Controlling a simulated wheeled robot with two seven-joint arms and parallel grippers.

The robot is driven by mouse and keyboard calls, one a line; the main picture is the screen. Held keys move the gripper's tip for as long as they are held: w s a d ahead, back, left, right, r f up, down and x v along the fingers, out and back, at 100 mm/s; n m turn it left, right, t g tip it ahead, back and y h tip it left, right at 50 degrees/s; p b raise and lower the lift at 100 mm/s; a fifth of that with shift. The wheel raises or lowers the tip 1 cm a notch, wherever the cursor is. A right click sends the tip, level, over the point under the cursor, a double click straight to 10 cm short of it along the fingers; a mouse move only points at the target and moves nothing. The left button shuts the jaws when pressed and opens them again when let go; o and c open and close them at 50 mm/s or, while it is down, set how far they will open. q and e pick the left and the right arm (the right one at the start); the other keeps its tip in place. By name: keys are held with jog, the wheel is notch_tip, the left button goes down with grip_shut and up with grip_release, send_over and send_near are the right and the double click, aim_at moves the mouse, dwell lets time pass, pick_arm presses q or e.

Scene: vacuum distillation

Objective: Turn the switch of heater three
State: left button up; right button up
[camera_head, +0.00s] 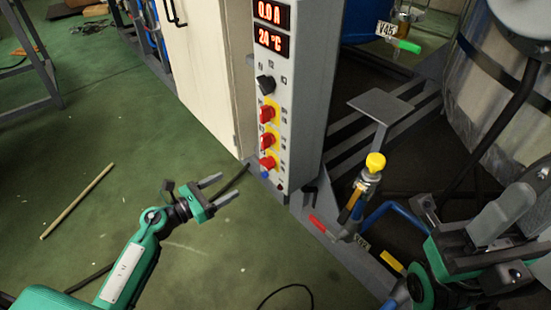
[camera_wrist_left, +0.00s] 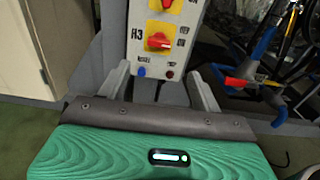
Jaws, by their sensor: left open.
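The control panel (camera_head: 288,85) has a column of red switches on yellow plates. The lowest red switch (camera_head: 267,162) is the heater three switch; it also shows in the left wrist view (camera_wrist_left: 158,41), beside a label that seems to end in 3, with its handle roughly level. My left gripper (camera_head: 230,184) is open and empty, in front of and below the panel, apart from the switch. In the left wrist view its fingers (camera_wrist_left: 158,74) stand either side of the panel's lower end. My right gripper (camera_head: 497,216) is at the right edge; its jaw opening is unclear.
Above are two more red switches (camera_head: 267,139), a black knob (camera_head: 265,84) and lit displays (camera_head: 271,29). A blue button (camera_wrist_left: 142,71) sits below the switch. A yellow-topped valve (camera_head: 375,163) and pipes stand right of the panel. The green floor at left is mostly clear.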

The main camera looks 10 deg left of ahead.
aim_at(263, 165)
pick_arm(q)
jog(key=b+x, duration=0.2)
jog(key=x, duration=1.1)
jog(key=shift+w+d+f, duration=0.1)
jog(key=shift+w+d, duration=0.1)
jog(key=shift+w, duration=0.1)
jog(key=c, duration=1)
